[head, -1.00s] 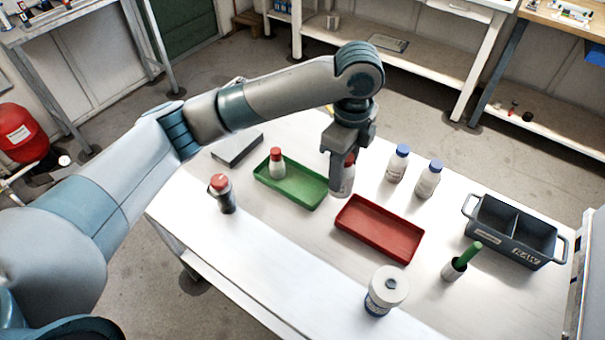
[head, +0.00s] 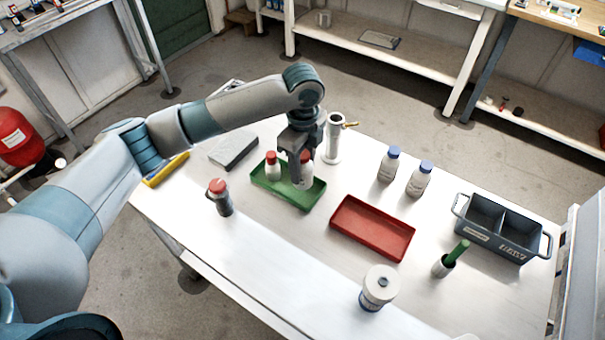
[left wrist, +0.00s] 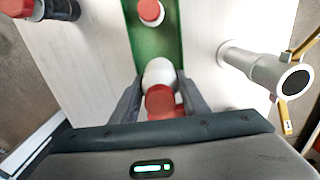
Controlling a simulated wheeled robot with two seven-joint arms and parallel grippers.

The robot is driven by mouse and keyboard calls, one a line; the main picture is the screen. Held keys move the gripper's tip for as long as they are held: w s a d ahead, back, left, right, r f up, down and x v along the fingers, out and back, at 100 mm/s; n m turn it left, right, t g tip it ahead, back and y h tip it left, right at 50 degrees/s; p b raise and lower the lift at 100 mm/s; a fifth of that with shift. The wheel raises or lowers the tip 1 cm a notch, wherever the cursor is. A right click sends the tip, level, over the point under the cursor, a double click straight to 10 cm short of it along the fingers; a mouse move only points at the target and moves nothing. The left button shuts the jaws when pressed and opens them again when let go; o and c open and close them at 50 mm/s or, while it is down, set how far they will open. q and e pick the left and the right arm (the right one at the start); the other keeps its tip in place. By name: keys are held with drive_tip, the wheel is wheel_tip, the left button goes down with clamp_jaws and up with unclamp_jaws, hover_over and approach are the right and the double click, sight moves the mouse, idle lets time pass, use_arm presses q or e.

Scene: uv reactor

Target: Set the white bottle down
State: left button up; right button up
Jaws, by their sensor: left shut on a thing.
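My left gripper (head: 298,172) is shut on a white bottle with a red cap (head: 307,167), over the right part of the green tray (head: 287,195). In the left wrist view the same bottle (left wrist: 158,74) sits between the two fingers, above the near end of the tray. I cannot tell whether its base touches the tray floor. Another white bottle with a red cap (head: 272,168) stands in the left part of the green tray. My right gripper is not in view.
A red tray (head: 372,228) lies right of the green one. Two blue-capped bottles (head: 388,165) stand behind it. A metal cylinder with a brass tap (head: 333,140) stands close behind my gripper. A dark red-capped bottle (head: 220,198) stands left. A grey divided crate (head: 500,230) is far right.

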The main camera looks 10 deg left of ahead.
sight(302, 176)
use_arm(q)
drive_tip(key=shift+f, duration=0.1)
wheel_tip(302, 176, down, 3)
drive_tip(key=shift+r+p, duration=0.2)
drive_tip(key=shift+p, duration=0.65)
drive_tip(key=shift+f, duration=0.6)
drive_tip(key=shift+f, duration=0.1)
drive_tip(key=o, duration=1.2)
